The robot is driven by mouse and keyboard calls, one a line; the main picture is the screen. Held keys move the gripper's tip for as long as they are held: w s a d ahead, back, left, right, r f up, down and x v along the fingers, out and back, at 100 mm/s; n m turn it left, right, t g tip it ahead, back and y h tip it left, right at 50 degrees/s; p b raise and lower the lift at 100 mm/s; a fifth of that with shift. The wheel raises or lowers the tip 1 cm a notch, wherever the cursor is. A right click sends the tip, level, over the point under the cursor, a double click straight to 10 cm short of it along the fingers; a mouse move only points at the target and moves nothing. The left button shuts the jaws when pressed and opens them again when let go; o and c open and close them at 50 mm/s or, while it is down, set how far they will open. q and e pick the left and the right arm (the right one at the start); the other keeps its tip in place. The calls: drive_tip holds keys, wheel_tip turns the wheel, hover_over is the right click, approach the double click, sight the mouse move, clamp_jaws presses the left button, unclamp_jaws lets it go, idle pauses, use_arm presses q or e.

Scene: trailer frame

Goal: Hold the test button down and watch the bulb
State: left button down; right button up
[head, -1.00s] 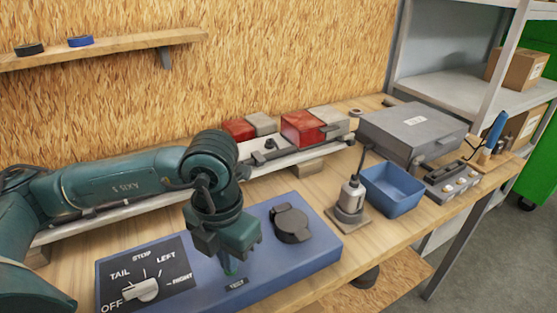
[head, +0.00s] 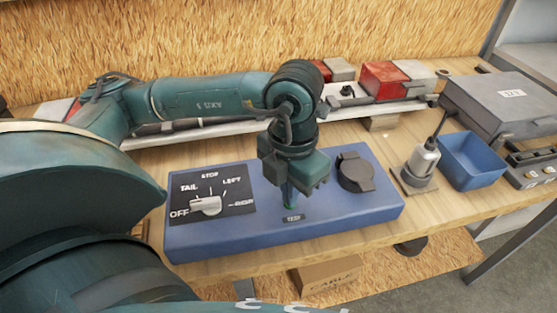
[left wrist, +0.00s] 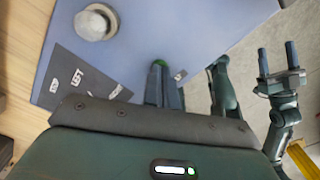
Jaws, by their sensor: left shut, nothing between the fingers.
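A blue test box (head: 340,215) lies on the bench in the head view. My left gripper (head: 291,204) points down at it, shut and empty, its tips just behind the small TEST label (head: 293,217). In the left wrist view, a green button (left wrist: 160,63) shows at the tips of the left fingers (left wrist: 158,72), which mostly cover it. I cannot tell how far it is pressed. The white selector knob (head: 207,205) sits on the dark panel. No lit bulb can be made out. My right gripper (left wrist: 277,60) hangs open and empty in the left wrist view.
A round dark lidded socket (head: 355,172) is right of my left gripper. Red and grey blocks (head: 385,82) stand on a rail behind. A metal bottle-like tool (head: 424,160), a blue bin (head: 472,162) and a grey case (head: 505,105) are to the right.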

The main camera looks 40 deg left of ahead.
use_arm(q)
wheel_tip(320, 180, up, 7)
drive_tip(key=p, duration=0.4)
idle(0.4)
idle(0.5)
